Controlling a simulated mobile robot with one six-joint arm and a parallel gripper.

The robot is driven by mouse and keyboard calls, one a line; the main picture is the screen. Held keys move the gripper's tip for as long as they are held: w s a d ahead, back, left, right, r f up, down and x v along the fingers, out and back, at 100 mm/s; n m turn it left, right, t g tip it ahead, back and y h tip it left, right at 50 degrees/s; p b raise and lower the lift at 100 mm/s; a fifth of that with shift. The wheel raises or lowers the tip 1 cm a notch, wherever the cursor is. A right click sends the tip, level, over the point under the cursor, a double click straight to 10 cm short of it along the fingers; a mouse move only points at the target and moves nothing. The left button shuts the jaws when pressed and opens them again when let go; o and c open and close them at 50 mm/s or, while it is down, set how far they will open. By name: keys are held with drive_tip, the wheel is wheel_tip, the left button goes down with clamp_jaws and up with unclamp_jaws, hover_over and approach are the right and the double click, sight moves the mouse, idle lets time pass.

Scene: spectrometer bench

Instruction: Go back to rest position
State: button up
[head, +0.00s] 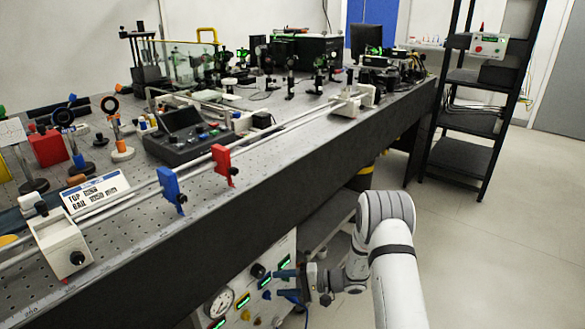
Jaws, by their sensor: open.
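My gripper (286,284) is low in front of the bench's dark front side, at the end of my white arm. Its fingers point left, toward a white control panel (262,287) under the bench. The jaws are apart, with nothing visible between them. I cannot tell from this view how far the fingertips are from the panel.
The optical bench (300,150) runs diagonally and carries a rail with a blue clamp (171,190) and a red clamp (221,166). The panel bears a round gauge (219,302) and several knobs. A black shelf rack (467,155) stands back right. Floor (500,250) at right is clear.

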drive_tip(key=s+d+r+n+g+h+p, duration=0.25)
drive_tip(key=s+r+p, duration=0.35)
drive_tip(key=r, duration=0.9)
drive_tip(key=s+d+r+n+g+h+p, duration=0.15)
drive_tip(key=s+r+h+p, duration=0.4)
drive_tip(key=r, duration=0.85)
drive_tip(key=s+d+r+t+h+p, duration=0.2)
drive_tip(key=s+d+r+h+p, duration=0.2)
drive_tip(key=r, duration=0.7)
drive_tip(key=s+d+r+m+t+h+p, duration=0.1)
drive_tip(key=s+d+r+t+h+p, duration=0.2)
drive_tip(key=s+d+r+p, duration=0.4)
drive_tip(key=s+d+r+h, duration=0.1)
drive_tip(key=s+d+r, duration=0.1)
drive_tip(key=s+r, duration=0.2)
drive_tip(key=shift+s+d+r+p, duration=0.25)
drive_tip(key=shift+s+p, duration=0.1)
drive_tip(key=shift+s, duration=0.85)
